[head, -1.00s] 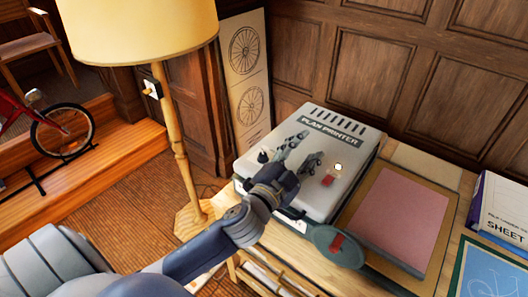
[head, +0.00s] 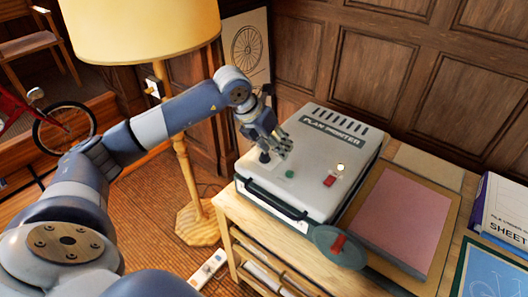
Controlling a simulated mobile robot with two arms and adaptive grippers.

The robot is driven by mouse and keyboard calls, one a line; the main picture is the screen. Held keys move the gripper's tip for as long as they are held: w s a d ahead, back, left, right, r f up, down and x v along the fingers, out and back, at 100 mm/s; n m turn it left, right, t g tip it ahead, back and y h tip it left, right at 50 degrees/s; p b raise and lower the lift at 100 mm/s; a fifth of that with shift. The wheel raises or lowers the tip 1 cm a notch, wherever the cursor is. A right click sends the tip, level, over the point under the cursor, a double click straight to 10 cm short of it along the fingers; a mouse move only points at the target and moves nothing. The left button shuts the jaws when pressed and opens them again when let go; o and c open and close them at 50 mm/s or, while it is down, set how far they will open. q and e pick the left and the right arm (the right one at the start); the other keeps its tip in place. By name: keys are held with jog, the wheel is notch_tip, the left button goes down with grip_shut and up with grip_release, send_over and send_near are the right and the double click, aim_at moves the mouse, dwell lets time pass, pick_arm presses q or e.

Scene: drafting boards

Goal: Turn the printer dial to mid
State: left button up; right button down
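The plan printer (head: 312,160) is a light grey box with a vented, labelled top, standing on a wooden bench. A small dark knob (head: 264,157), which looks like the dial, is at the left of its top. My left gripper (head: 280,150) is over the printer's left part, right beside and above the knob, and partly covers it. I cannot tell whether its fingers touch the knob or how far apart they are. The knob's pointer and any scale marks are too small or hidden to read. My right gripper is not in view.
The printer top also has a green button (head: 289,174), a red switch (head: 328,181) and a lit lamp (head: 340,167). A green disc with a red handle (head: 338,245) is in front. A floor lamp (head: 184,170) stands close to my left arm. A pink board (head: 400,215) lies to the right.

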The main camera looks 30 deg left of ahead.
pick_arm(q)
jog(key=y, duration=0.2)
send_near(264, 155)
notch_tip(264, 155, up, 2)
jog(key=n, duration=0.1)
jog(key=p+x, duration=0.3)
jog(key=x, duration=0.6)
jog(key=shift+s+f, duration=0.1)
jog(key=shift+s, duration=0.1)
jog(key=shift+w+f, duration=0.25)
jog(key=shift+f, duration=0.35)
grip_shut()
